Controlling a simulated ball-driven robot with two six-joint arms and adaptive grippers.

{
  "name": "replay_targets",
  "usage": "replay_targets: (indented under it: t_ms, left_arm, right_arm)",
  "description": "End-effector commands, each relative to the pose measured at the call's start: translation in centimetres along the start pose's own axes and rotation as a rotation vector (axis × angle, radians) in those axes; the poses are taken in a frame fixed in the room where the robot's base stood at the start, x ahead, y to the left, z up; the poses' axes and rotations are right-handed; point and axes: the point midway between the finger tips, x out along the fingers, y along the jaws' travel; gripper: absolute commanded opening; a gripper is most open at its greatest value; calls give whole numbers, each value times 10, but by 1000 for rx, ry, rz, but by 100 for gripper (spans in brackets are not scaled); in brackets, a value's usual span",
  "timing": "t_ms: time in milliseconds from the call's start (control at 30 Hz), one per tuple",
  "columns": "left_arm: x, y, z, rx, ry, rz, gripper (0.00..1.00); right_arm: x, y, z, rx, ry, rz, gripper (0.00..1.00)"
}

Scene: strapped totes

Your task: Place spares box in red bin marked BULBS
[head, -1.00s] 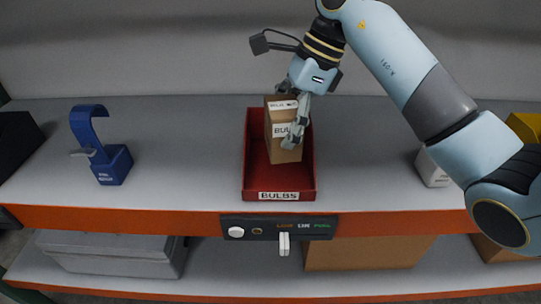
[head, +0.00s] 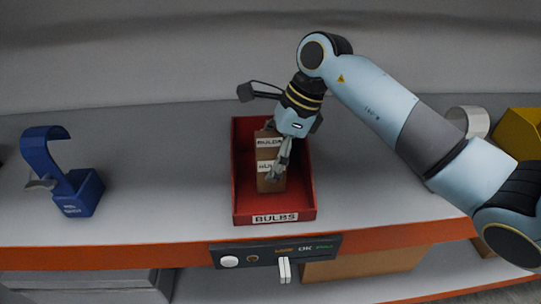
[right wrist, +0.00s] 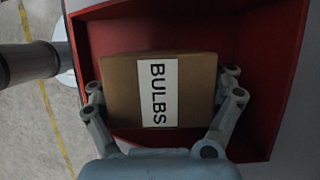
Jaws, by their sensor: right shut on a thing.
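The spares box (head: 263,154) is a brown carton with white BULBS labels, standing roughly upright inside the red bin (head: 304,211). The bin sits on the grey shelf and has a BULBS label on its front wall. My right gripper (head: 277,170) is shut on the box, one finger on its front right side. In the right wrist view both fingers of the gripper (right wrist: 164,95) flank the box (right wrist: 122,88), with red bin walls around it. Whether the box's base touches the bin floor is hard to tell. My left gripper is out of view.
A blue stand with a curved arm (head: 83,195) stands at the left. A yellow bin (head: 520,128) and a pale round object (head: 470,121) are at the right, partly behind my arm. A dark label panel (head: 275,252) is on the orange shelf edge.

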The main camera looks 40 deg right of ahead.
Motion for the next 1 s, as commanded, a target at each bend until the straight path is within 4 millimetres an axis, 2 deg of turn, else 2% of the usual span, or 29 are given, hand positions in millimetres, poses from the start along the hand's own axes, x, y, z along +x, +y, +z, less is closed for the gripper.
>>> replay_targets:
  t_ms: [133,367,400,500,867,1000]
  left_arm:
    - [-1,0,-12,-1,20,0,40]
    - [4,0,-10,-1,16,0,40]
    - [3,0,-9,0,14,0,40]
    - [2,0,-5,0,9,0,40]
    - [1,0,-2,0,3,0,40]
    - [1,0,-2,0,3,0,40]
  right_arm:
    - [3,-1,-1,-1,-1,-3,45]
    - [7,-1,-3,-1,-1,-2,44]
    - [6,0,-2,-1,0,-2,87]
    - [6,0,-2,-1,0,-2,100]
    - [5,0,-2,-1,0,-2,100]
    - [-6,-2,-2,-4,0,-5,100]
